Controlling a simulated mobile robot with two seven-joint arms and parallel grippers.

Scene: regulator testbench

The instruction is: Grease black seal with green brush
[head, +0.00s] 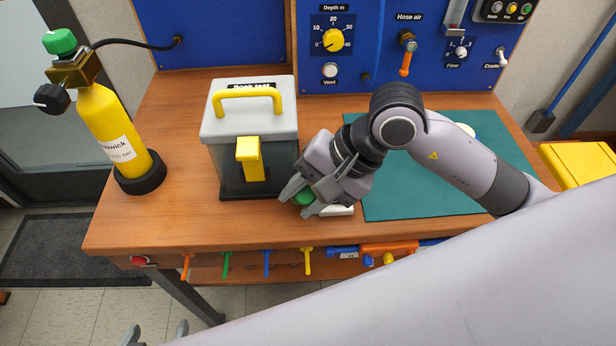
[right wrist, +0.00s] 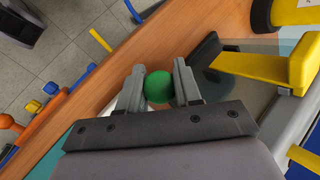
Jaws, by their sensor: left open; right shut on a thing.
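A green T-shaped handle (head: 226,265) shows at the bench's front edge, in a row with orange, blue and yellow ones; I cannot tell whether it is the green brush. My right gripper (head: 302,198) is shut on a round green thing, low beside the grey-lidded box. In the right wrist view the green thing (right wrist: 159,87) sits between both fingers; its lower part is hidden. A white object (head: 338,210) lies partly hidden beneath the gripper. My left gripper (head: 157,334) is open and empty at the bottom edge, in front of the bench. I cannot make out the black seal.
The clear box with a grey lid (head: 223,125) and yellow latch stands left of my right gripper. A yellow bottle (head: 105,125) stands at the bench's left end. A teal mat (head: 400,195) lies under my right arm. Blue panels stand behind. The wood between bottle and box is bare.

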